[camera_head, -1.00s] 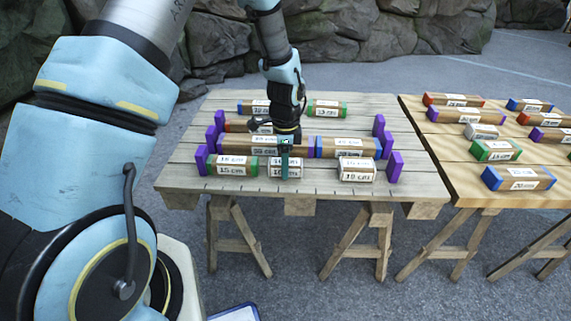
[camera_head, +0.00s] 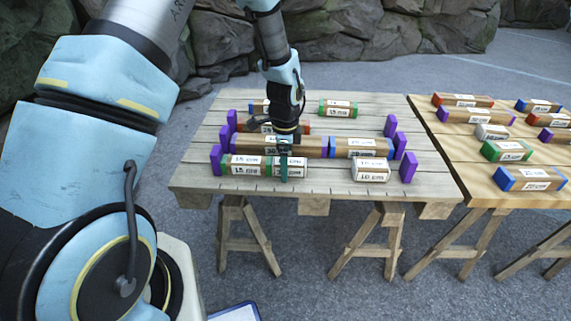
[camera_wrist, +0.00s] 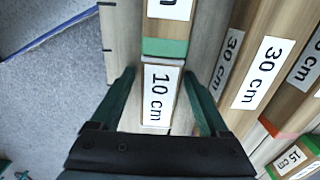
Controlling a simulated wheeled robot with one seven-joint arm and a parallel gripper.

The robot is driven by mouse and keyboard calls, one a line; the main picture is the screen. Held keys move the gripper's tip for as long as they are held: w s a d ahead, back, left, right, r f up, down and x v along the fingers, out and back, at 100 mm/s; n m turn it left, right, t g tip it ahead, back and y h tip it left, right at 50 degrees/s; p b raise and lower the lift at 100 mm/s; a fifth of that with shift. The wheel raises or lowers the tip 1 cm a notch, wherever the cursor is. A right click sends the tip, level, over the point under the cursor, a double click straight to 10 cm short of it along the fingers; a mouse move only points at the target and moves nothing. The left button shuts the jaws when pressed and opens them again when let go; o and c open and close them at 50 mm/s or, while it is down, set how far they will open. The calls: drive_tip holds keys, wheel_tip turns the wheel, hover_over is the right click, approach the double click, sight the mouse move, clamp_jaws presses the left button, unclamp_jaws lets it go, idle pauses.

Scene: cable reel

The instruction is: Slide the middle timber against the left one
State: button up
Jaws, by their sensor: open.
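The middle timber (camera_head: 297,168), labelled 10 cm with white ends, lies in the front row of the near table. The left timber (camera_head: 247,166), labelled 15 cm with green ends, lies in line to its left. Their facing ends appear to touch; the wrist view shows the left timber's green end (camera_wrist: 165,47) right against the middle timber (camera_wrist: 158,95). My gripper (camera_head: 284,172) is over the middle timber, open, with one finger along each long side (camera_wrist: 159,76). Narrow gaps show beside the timber near the fingertips. The near finger hides part of the timber in the head view.
Another white-ended timber (camera_head: 371,169) lies apart to the right, before a purple stop (camera_head: 408,167). A purple stop (camera_head: 216,160) stands at the left timber's outer end. A longer 30 cm timber (camera_wrist: 262,72) lies close behind. A second table (camera_head: 455,150) stands right.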

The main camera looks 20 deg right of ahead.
drive_tip(key=shift+o, duration=0.2)
drive_tip(key=shift+d, duration=0.1)
drive_tip(key=shift+r, duration=0.55)
wheel_tip(320, 180, up, 10)
drive_tip(key=shift+f, duration=0.1)
drive_tip(key=w+a+r+n+p, duration=0.1)
drive_tip(key=a+r+n+p, duration=0.2)
drive_tip(key=a+r+n, duration=0.45)
drive_tip(key=a+r+n+p, duration=0.3)
drive_tip(key=a+r+n, duration=0.15)
drive_tip(key=a, duration=0.65)
drive_tip(key=s+a+r+n+p, duration=0.1)
drive_tip(key=s+a+r+n, duration=0.1)
drive_tip(key=a+n, duration=0.3)
drive_tip(key=s+a+r+n+t+p, duration=0.1)
drive_tip(key=s+a+r+n+p, duration=0.1)
drive_tip(key=a+n, duration=0.3)
drive_tip(key=shift+s+a+r+t, duration=0.3)
drive_tip(key=shift+s+a+r, duration=0.5)
drive_tip(key=shift+a, duration=0.25)
